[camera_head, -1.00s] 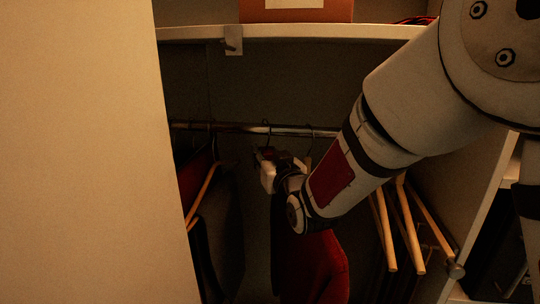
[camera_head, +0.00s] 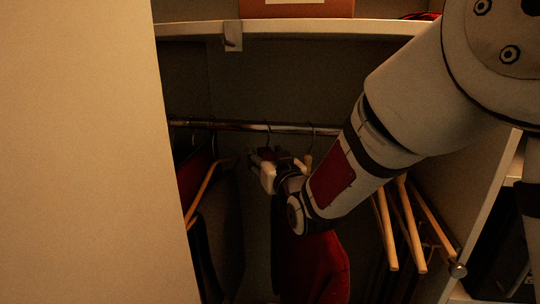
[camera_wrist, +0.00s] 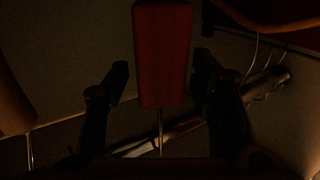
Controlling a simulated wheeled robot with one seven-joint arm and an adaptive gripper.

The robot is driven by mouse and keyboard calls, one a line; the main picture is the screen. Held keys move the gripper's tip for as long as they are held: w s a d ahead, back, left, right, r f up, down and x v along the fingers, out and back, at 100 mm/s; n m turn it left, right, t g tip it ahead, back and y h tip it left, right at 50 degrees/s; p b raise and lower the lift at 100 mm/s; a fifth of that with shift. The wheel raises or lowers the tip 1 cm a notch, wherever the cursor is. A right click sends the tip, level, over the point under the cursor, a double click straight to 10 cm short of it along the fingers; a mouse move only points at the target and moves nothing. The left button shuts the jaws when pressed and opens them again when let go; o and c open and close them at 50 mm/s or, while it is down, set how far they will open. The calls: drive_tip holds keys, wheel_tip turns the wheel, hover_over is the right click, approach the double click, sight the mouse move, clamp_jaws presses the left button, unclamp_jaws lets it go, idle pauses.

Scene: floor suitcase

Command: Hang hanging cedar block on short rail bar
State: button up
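The cedar block (camera_wrist: 163,55) shows as a dark red block in the wrist view, lying between or just beyond my fingers. Its thin metal hook (camera_wrist: 160,130) runs from the block to the rail bar (camera_wrist: 185,128) and appears to meet it. My gripper (camera_wrist: 160,75) is open, with one finger on each side of the block. In the head view my gripper (camera_head: 262,158) is just below the rail bar (camera_head: 230,126), under a wire hook on it. The block is hard to make out there.
Wooden hangers (camera_head: 405,225) hang at the right and another hanger (camera_head: 202,192) with dark clothes at the left. A red garment (camera_head: 315,265) hangs below my wrist. A shelf (camera_head: 300,29) crosses above, and a pale panel (camera_head: 80,150) closes the left side.

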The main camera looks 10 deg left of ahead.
drive_tip(key=v, duration=1.2)
drive_tip(key=s+d+m+g+h, duration=0.3)
drive_tip(key=d+h, duration=0.3)
drive_tip(key=d, duration=1)
drive_tip(key=s+d+m+g+h, duration=0.1)
drive_tip(key=s+d+g+h, duration=0.1)
drive_tip(key=s+d, duration=0.4)
drive_tip(key=s+d+m+g+h, duration=0.1)
drive_tip(key=s+d+g, duration=0.3)
drive_tip(key=s, duration=0.9)
drive_tip(key=shift+s+d+m+h, duration=0.4)
drive_tip(key=shift+d+m, duration=0.4)
drive_tip(key=shift+d, duration=0.4)
